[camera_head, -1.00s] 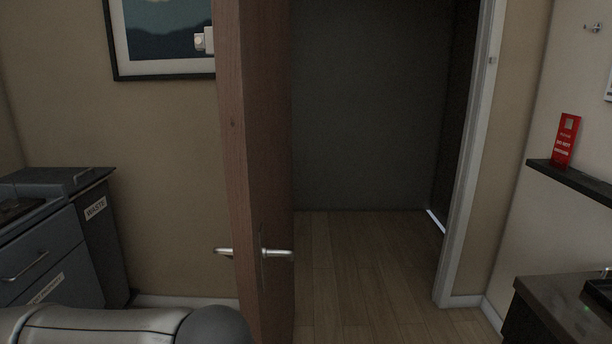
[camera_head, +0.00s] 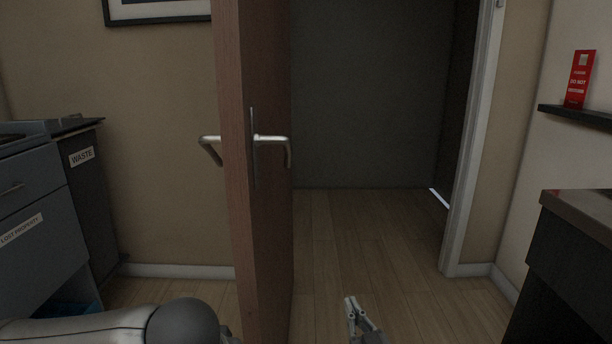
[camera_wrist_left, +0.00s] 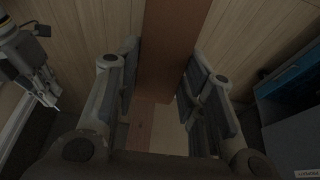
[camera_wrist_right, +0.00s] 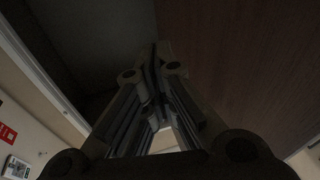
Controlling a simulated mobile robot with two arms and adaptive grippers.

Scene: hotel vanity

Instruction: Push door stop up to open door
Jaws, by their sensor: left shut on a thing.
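The brown wooden door (camera_head: 255,240) stands ajar, its narrow edge facing me, with a silver lever handle (camera_head: 273,138). In the left wrist view, the fingers of my left gripper (camera_wrist_left: 162,62) lie on either side of the door (camera_wrist_left: 172,35) and are shut on it. In the head view this gripper is mostly hidden at the bottom. My right gripper (camera_head: 357,312) is right of the door, low in the head view; its fingers come together in the right wrist view (camera_wrist_right: 156,60), with nothing seen between them. I cannot make out a door stop.
The doorway on the right has a white frame (camera_head: 468,170) and clear wooden floor (camera_head: 400,250). A dark counter (camera_head: 575,250) and a shelf (camera_head: 580,115) with a red sign (camera_head: 580,78) are at the right.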

